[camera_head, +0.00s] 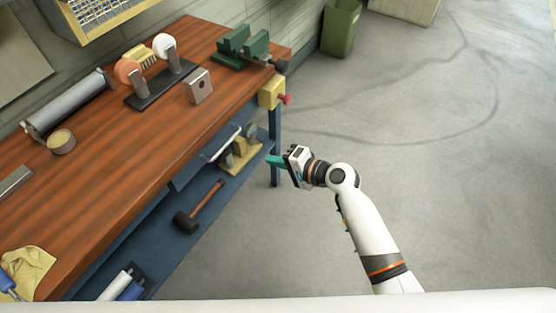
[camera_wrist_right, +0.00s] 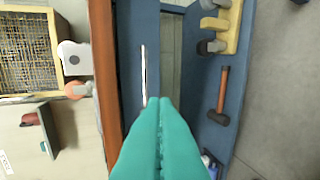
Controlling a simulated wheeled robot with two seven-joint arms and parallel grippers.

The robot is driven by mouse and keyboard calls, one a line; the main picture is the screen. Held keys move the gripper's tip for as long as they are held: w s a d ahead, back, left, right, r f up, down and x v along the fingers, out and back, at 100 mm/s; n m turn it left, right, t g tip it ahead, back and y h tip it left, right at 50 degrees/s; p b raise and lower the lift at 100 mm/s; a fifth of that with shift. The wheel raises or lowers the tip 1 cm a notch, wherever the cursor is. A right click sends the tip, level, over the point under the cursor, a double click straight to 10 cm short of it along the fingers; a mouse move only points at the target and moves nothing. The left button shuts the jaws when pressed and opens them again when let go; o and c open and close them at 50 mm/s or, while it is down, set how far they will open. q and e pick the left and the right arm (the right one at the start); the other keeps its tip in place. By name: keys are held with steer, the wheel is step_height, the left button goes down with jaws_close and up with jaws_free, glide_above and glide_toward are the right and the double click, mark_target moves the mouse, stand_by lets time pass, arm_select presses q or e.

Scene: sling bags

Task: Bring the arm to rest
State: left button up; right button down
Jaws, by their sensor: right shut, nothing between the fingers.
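My right arm reaches in from the bottom right of the head view. My right gripper (camera_head: 273,160) has teal fingers and points left toward the workbench's front edge. In the right wrist view the teal fingers (camera_wrist_right: 160,104) are pressed together with nothing between them. The gripper appears apart from the bench and hangs in free space beside it. My left gripper is not in view.
A wooden workbench (camera_head: 120,160) carries a grinder (camera_head: 160,75), a green vise (camera_head: 243,45) and a metal block (camera_head: 199,86). Its blue lower shelf holds a hammer (camera_head: 199,207). A green bin (camera_head: 340,27) stands at the back. The concrete floor on the right is clear.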

steer(key=s+d+f+n+g+h, duration=0.15)
steer(key=s+d+f, duration=0.25)
steer(key=f, duration=0.5)
steer(key=s+d+f+h, duration=0.3)
steer(key=s+d+f, duration=0.1)
steer(key=f, duration=0.5)
steer(key=s+d+f+g+h, duration=0.1)
steer(key=s+d+f+h, duration=0.3)
steer(key=f, duration=0.6)
steer(key=s+d+f+n+g+h, duration=0.1)
steer(key=s+f, duration=0.4)
steer(key=s, duration=0.5)
steer(key=s+d+f+n+g+h, duration=0.1)
steer(key=s+d+f+n, duration=0.3)
steer(key=s, duration=0.7)
steer(key=s+d+f+n+g+h, duration=0.1)
steer(key=s+d+f, duration=0.4)
steer(key=s, duration=0.5)
steer(key=shift+s+d+f+n+g, duration=0.3)
steer(key=shift+s+n+g, duration=0.1)
steer(key=shift+n+g, duration=0.35)
